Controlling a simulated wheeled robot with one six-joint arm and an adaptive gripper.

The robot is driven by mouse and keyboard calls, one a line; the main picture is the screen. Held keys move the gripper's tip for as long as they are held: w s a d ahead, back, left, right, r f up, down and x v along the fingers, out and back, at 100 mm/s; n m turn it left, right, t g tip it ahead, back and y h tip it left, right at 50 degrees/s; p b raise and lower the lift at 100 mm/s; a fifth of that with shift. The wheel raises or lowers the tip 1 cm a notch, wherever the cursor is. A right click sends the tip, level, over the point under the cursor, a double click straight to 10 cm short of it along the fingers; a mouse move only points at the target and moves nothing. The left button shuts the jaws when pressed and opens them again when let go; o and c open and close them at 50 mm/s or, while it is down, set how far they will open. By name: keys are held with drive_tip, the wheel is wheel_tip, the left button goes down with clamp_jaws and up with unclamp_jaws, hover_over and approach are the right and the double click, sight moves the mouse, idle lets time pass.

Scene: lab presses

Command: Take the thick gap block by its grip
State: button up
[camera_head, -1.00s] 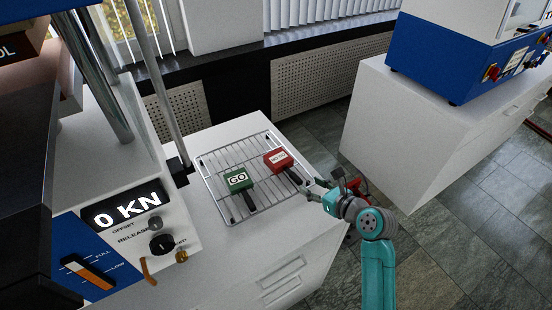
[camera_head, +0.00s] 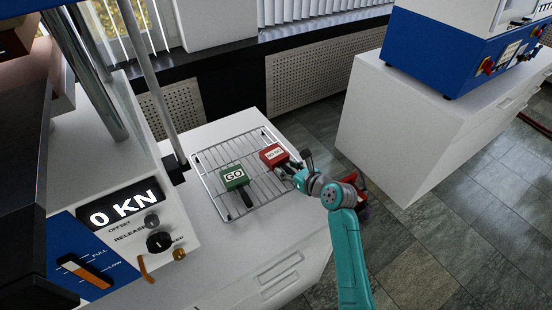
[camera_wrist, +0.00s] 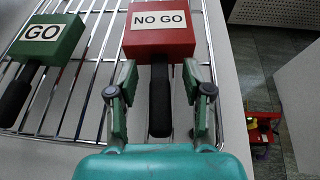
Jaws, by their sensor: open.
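Two gap blocks with black grips lie on a wire rack (camera_head: 205,172). The red block (camera_head: 273,154) is labelled NO GO, and the green block (camera_head: 234,178) is labelled GO. I cannot tell for sure which is thicker. My gripper (camera_wrist: 160,88) is open, with one finger on each side of the red block's black grip (camera_wrist: 160,108). Gaps show between the grip and both fingers. The red block (camera_wrist: 160,38) lies just ahead of the fingertips. The green block (camera_wrist: 48,37) and its grip (camera_wrist: 16,98) are off to the left. In the head view my gripper (camera_head: 297,169) hides the red block's grip.
The rack is on a white cabinet top (camera_head: 211,138). A press with a 0 KN display (camera_head: 125,206) stands at the left. A second white cabinet (camera_head: 405,130) carries a blue machine (camera_head: 440,60) at the right. A red object (camera_wrist: 262,128) is low down beyond the cabinet's right edge.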

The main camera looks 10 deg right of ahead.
clamp_jaws()
drive_tip(key=shift+r, duration=0.15)
